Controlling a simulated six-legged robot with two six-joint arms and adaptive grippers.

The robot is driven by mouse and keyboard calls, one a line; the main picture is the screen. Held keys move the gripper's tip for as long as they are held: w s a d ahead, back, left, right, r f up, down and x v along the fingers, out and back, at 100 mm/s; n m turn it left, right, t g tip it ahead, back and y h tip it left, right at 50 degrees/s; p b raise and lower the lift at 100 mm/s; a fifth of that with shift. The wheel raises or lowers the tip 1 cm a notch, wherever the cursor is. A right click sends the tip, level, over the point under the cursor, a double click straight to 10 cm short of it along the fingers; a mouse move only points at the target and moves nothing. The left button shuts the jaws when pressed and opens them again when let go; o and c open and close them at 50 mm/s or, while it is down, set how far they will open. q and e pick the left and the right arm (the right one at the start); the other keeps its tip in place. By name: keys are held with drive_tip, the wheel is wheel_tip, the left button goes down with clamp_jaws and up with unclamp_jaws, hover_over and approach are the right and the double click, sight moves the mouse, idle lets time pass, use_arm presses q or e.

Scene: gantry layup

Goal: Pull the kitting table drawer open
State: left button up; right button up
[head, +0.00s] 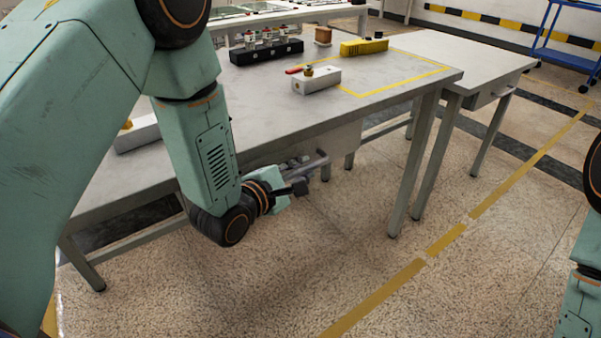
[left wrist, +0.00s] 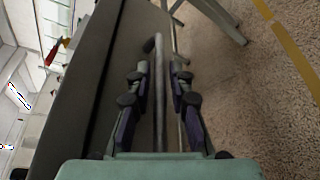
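The kitting table (head: 215,120) has a grey top, and a drawer box (head: 335,142) hangs under its near edge. The drawer's grey bar handle (head: 318,164) shows just past my left gripper (head: 298,183) in the head view. In the left wrist view the handle bar (left wrist: 159,75) runs lengthwise between the two fingers of my left gripper (left wrist: 159,78). A gap shows on both sides of the bar, so the fingers are open around it. My arm and gripper hide part of the drawer front, and I cannot tell how far the drawer is out. My right gripper is out of view.
On the tabletop are a white block with a red-handled part (head: 317,80), a black holder (head: 266,52) and a yellow case (head: 364,47). A second table (head: 440,55) with its own drawer stands at the right. The floor in front is clear.

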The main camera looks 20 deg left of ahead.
use_arm(q)
drive_tip(key=shift+d+r, duration=0.1)
clamp_jaws()
idle(0.5)
